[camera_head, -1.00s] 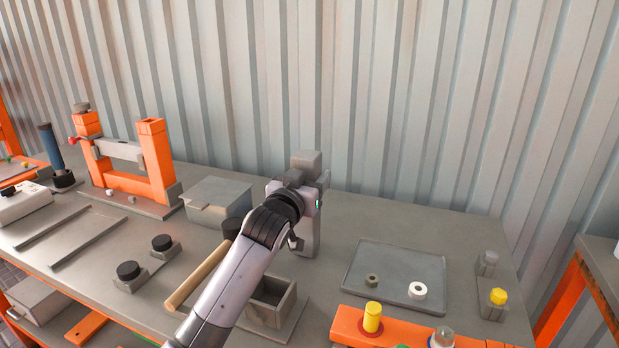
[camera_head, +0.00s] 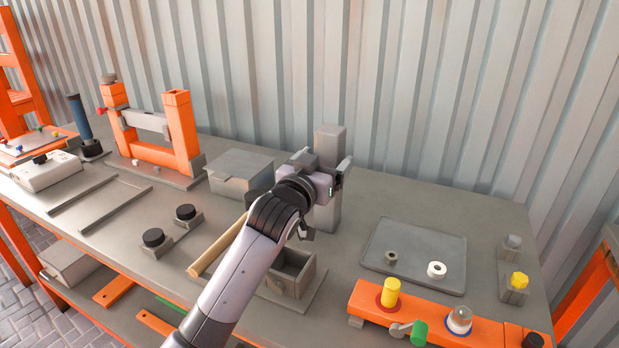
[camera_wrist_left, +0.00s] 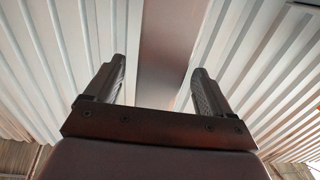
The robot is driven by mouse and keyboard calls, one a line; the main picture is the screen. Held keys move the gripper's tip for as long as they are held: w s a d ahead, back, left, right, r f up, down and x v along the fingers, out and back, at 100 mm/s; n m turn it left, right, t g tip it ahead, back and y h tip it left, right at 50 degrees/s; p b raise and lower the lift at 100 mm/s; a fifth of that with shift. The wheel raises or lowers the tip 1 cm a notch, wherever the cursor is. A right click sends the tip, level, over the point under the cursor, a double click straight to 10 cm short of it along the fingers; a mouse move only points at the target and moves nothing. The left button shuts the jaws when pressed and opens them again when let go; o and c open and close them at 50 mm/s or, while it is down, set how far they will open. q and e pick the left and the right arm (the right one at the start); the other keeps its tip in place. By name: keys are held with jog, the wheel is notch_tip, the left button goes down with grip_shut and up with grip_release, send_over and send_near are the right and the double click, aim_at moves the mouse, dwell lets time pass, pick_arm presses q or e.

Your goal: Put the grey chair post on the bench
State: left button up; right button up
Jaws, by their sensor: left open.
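The grey chair post (camera_head: 329,142) is a tall square block, upright on the bench (camera_head: 400,195) near the back wall. My left gripper (camera_head: 328,182) is at the post's upper part, and the gripper and wrist cover some of the post's front. In the left wrist view the fingers (camera_wrist_left: 157,72) are apart, with the grey post (camera_wrist_left: 163,45) running between them. A gap shows between the post and each finger. The post's foot seems to rest on the bench. My right gripper is in neither view.
A grey tray (camera_head: 413,236) with a nut and a white ring lies to the right. An open grey box (camera_head: 291,272) and a wooden handle (camera_head: 215,247) are in front. A lidded grey box (camera_head: 239,173) and an orange frame (camera_head: 183,130) stand left. The corrugated wall is close behind.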

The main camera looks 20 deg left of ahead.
pick_arm(q)
jog(key=s, duration=0.7)
jog(key=shift+s+a, duration=0.15)
dwell(0.4)
